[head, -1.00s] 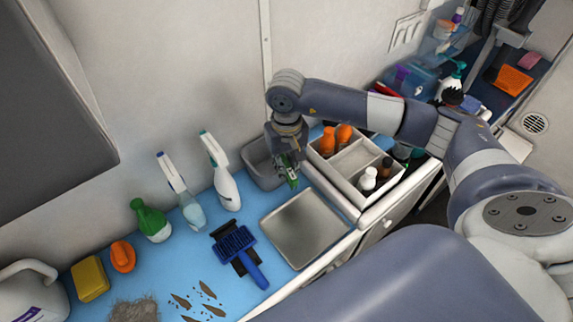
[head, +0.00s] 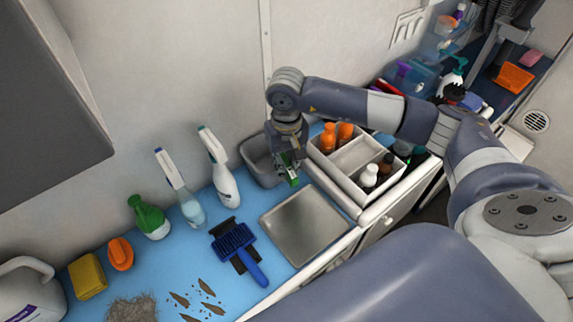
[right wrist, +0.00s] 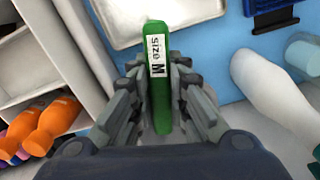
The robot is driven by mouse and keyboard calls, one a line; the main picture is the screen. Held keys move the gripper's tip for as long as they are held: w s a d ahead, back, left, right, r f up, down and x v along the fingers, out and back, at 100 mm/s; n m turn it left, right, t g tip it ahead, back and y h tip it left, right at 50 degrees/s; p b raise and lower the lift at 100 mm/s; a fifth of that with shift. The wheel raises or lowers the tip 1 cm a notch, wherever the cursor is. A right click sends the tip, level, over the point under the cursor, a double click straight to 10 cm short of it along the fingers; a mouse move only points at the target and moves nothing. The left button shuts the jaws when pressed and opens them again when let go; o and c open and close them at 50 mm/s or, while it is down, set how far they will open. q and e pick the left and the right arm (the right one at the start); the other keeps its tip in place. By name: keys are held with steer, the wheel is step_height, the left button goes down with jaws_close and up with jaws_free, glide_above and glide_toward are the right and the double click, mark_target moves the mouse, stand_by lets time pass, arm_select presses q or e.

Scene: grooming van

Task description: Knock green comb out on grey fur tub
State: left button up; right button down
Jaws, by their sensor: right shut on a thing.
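My right gripper (head: 288,165) is shut on the green comb (right wrist: 159,85). In the right wrist view the comb's green body with a white "Size M" label stands between the two fingers. In the head view only a small green end of the comb (head: 293,182) shows below the fingers. The grey tub (head: 249,152) stands on the blue counter against the wall. The gripper and comb are at the tub's right side and hide part of its rim. I cannot tell whether the comb touches the tub. My left gripper is not in view.
A white divided caddy (head: 345,196) with bottles stands right of the tub. A metal tray (head: 305,228) lies in front. A blue brush (head: 238,248), spray bottles (head: 222,175), a yellow sponge (head: 88,276) and a fur clump (head: 132,309) are on the left.

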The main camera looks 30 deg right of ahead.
steer(key=shift+f+b, duration=0.1)
steer(key=shift+b, duration=0.35)
stand_by(1.0)
stand_by(0.5)
steer(key=shift+r+p, duration=0.35)
steer(key=shift+r, duration=0.7)
steer(key=shift+f+b, duration=1)
steer(key=shift+b, duration=0.2)
steer(key=shift+b, duration=0.4)
stand_by(0.8)
steer(key=shift+r, duration=0.1)
stand_by(0.4)
steer(key=shift+r+p, duration=1.45)
steer(key=shift+r, duration=1.45)
